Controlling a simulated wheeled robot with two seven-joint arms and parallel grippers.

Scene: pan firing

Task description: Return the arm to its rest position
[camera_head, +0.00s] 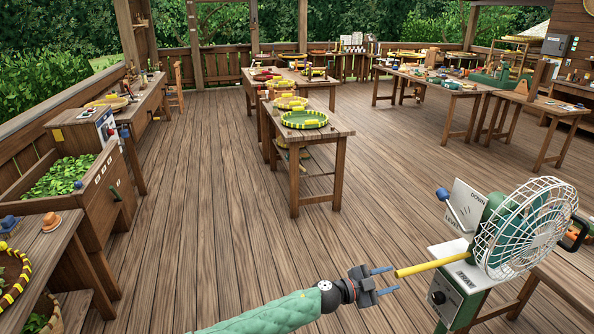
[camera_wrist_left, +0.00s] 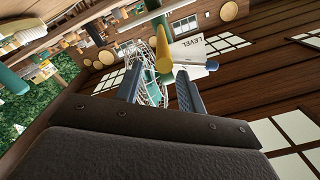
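My left arm reaches in from the bottom of the head view in a green padded sleeve. My left gripper (camera_head: 396,278) is open, with its two blue-grey fingers apart and nothing between them in the head view. The fingers also show spread in the left wrist view (camera_wrist_left: 158,88). A yellow rod (camera_head: 424,267) sticks out from the green machine just beyond the fingertips. In the left wrist view the yellow rod (camera_wrist_left: 163,48) appears ahead, between the finger lines; I cannot tell the exact gap. My right gripper is in neither view.
A machine with a white fan cage (camera_head: 526,230), a blue-knobbed lever (camera_head: 443,194) and a grey control box (camera_head: 452,298) stands right of my gripper. A wooden table (camera_head: 335,131) with trays stands ahead. A planter (camera_head: 100,195) is at left. The plank floor (camera_head: 230,220) between is clear.

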